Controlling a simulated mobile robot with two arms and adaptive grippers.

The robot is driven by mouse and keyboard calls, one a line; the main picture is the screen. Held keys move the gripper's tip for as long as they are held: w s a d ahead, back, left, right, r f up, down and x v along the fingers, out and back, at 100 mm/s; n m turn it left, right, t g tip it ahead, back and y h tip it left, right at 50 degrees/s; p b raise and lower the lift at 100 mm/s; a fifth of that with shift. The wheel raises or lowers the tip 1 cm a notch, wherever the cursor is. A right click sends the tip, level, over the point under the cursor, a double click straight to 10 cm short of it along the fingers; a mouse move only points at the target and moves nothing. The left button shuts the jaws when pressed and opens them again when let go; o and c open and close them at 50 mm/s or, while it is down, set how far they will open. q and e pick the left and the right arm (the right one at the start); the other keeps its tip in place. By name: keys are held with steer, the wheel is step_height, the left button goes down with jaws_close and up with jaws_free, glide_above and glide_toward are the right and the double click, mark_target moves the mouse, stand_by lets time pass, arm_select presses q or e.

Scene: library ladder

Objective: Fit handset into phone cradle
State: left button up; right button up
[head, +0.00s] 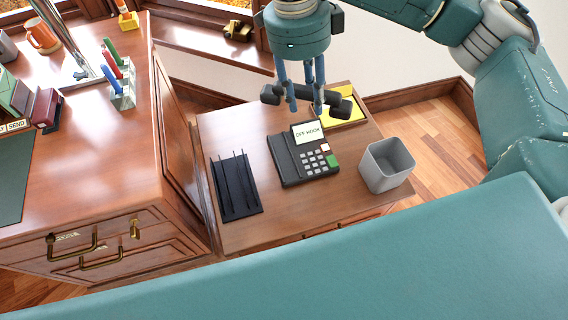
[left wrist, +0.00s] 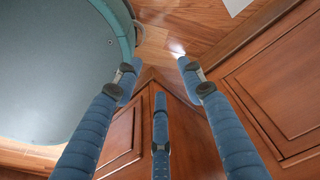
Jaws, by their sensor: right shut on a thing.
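The dark handset (head: 337,104) is held crosswise above the back of the phone by my right gripper (head: 305,103), whose fingers are closed around its middle. The black phone (head: 289,165) with its cradle stands on the low wooden cabinet. Its small screen reads "OFF HOOK", and it has grey keys, a green key and a red-marked white key. The handset looks apart from the phone, though the exact gap is hard to judge. My left gripper (left wrist: 160,82) shows only in the left wrist view, with fingers spread and nothing between them, near wooden panels.
A black slotted rack (head: 237,187) lies left of the phone, and a grey bin (head: 388,166) stands at its right. A yellow item (head: 343,108) lies behind the handset. The large wooden desk (head: 75,185) stands at the left. The cabinet front (head: 290,222) is bare.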

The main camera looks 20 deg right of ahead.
step_height(320, 180, down, 9)
steer(key=w+m+g+y+b, duration=0.1)
steer(key=w+m+y+b, duration=0.15)
steer(key=m+b, duration=0.7)
arm_select(q)
steer(key=w+d+r+b, duration=0.1)
steer(key=w+b, duration=0.1)
steer(key=w, duration=0.6)
arm_select(e)
steer(key=m+t, duration=0.1)
steer(key=m, duration=1.4)
glide_above(287, 172)
step_height(287, 172, down, 7)
steer(key=shift+m+y, duration=0.25)
steer(key=shift+y, duration=0.1)
steer(key=f, duration=0.4)
steer(key=f+b, duration=0.1)
steer(key=f, duration=0.4)
steer(key=f+b, duration=0.1)
steer(key=f, duration=0.4)
steer(key=shift+w+d+f, duration=0.2)
steer(key=shift+w+f, duration=0.05)
arm_select(q)
step_height(287, 172, up, 10)
steer(key=t+b, duration=0.1)
steer(key=shift+w, duration=0.3)
arm_select(e)
steer(key=shift+f, duration=2.35)
steer(key=shift+f, duration=0.15)
